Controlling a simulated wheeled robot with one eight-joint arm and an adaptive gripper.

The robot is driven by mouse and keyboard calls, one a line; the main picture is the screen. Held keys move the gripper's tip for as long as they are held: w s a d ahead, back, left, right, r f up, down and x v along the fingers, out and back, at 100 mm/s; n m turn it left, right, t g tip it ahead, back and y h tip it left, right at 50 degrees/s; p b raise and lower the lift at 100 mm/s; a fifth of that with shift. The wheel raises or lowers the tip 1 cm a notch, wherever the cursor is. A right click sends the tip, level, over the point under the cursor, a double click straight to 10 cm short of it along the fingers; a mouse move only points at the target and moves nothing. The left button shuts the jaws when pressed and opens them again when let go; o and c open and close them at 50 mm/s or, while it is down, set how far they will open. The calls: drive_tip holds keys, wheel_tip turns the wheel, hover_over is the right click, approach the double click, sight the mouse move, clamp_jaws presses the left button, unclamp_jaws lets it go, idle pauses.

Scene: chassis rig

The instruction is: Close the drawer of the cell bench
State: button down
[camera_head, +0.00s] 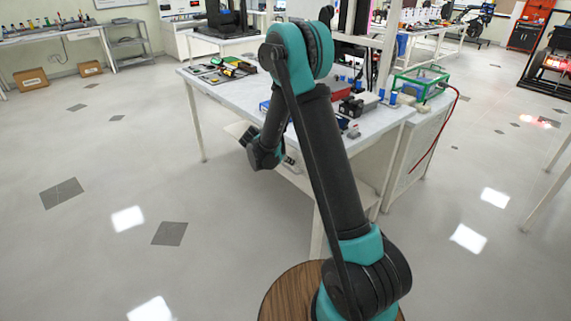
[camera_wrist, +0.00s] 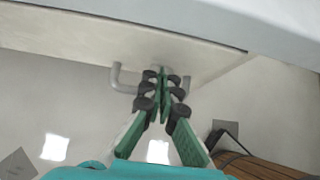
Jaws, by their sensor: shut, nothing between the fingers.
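The cell bench (camera_head: 200,75) stands in the middle of the head view with a pale worktop. In the wrist view, the cream drawer front (camera_wrist: 60,32) lies under the bench's light grey top edge (camera_wrist: 270,12). A grey bar handle (camera_wrist: 122,86) is on it. My gripper (camera_wrist: 162,72) has its green, dark-padded fingers together with nothing between them. The fingertips are in front of the handle's middle and hide part of it; I cannot tell whether they touch. In the head view my arm hides most of the drawer, so how far it stands out is unclear.
The floor to the left of the bench is open.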

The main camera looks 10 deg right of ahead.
sight(296, 155)
idle(0.3)
drive_tip(key=shift+w+d, duration=0.7)
drive_tip(key=shift+d, duration=0.35)
drive_tip(key=shift+w+d, duration=0.7)
drive_tip(key=shift+d, duration=0.3)
drive_tip(key=shift+r, duration=0.1)
